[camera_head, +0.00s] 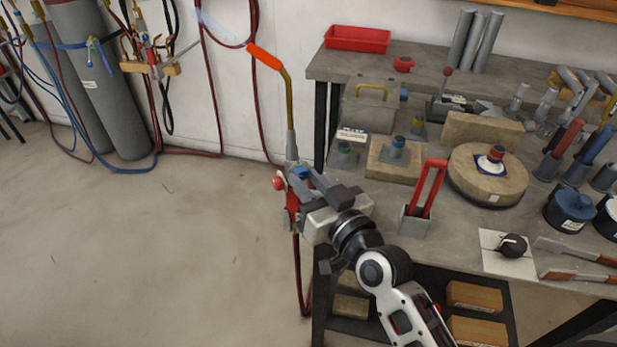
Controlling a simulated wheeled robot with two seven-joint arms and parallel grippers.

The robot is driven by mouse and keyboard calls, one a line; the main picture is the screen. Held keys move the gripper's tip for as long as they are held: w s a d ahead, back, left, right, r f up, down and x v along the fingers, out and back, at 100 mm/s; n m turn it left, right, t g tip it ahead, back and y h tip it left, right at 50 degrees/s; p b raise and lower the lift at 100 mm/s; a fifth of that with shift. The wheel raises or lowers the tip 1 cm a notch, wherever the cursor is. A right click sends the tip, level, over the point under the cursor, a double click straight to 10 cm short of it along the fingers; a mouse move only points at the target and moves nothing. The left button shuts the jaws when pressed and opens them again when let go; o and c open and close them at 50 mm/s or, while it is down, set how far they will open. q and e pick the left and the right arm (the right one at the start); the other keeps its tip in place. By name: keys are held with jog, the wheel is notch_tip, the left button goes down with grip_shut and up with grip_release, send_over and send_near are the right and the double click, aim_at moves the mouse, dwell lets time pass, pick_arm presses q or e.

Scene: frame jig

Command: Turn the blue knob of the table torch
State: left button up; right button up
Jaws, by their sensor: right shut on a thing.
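The table torch (291,145) stands upright at the left edge of the workbench, with a grey body and a bent brass neck. My left gripper is not in view.
The workbench (455,245) is crowded. A red two-armed holder (428,188) stands close to my right wrist. Blocks with knobs (393,160) and a round stand (487,175) lie behind. A dark red hose (298,275) hangs below the torch. The floor left is clear.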

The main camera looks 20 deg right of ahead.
jog(key=shift+r+m+p, duration=0.15)
jog(key=shift+m+p, duration=0.25)
jog(key=shift+m, duration=0.5)
jog(key=m+p, duration=0.1)
jog(key=m, duration=0.2)
jog(key=shift+a+m, duration=0.1)
jog(key=shift+m, duration=0.3)
jog(key=m+p, duration=0.1)
jog(key=m, duration=0.2)
jog(key=shift+t, duration=0.3)
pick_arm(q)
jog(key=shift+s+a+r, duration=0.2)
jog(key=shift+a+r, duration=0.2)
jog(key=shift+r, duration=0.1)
pick_arm(e)
jog(key=shift+m, duration=1)
pick_arm(q)
jog(key=shift+p, duration=0.3)
pick_arm(e)
jog(key=o, duration=1)
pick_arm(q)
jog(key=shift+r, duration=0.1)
